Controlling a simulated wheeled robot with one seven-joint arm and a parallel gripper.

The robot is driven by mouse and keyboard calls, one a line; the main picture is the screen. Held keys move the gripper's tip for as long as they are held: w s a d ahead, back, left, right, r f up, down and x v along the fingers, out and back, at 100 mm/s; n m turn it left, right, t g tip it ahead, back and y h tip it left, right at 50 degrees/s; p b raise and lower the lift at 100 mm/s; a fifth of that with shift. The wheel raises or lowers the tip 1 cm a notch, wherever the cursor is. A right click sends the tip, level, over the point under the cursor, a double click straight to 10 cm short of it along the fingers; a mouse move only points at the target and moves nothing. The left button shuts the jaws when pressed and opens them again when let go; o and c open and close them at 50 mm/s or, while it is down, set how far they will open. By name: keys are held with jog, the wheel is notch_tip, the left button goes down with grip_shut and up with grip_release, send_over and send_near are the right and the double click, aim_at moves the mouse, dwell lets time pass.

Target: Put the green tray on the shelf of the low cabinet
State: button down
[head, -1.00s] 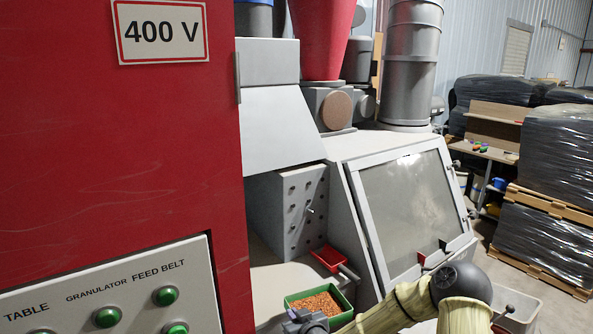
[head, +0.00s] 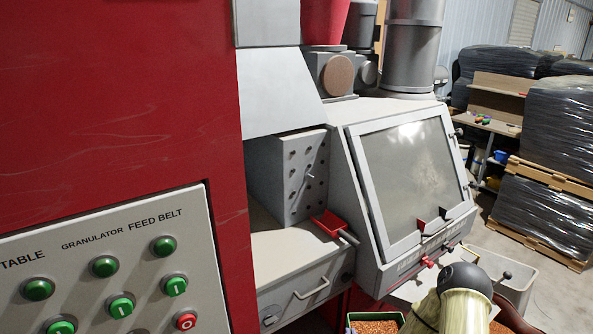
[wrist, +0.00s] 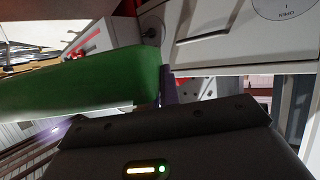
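The green tray (head: 348,325) holds copper-coloured granules and is cut off by the bottom edge of the head view, beside my arm. In the wrist view, its green wall (wrist: 80,88) fills the left side, close in front of my gripper (wrist: 168,88). My gripper appears shut on the tray; only a sliver of a finger shows at the tray's end, and the grip itself is mostly hidden. My gripper is outside the head view. I cannot make out a low cabinet with a shelf in either view.
A grey machine with a drawer (head: 300,292) and a small red scoop (head: 328,224) stands ahead.

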jog(key=s+f, duration=0.4)
jog(key=f, duration=0.1)
jog(key=shift+f, duration=0.2)
jog(key=shift+s+a, duration=0.1)
dwell(1.0)
dwell(0.6)
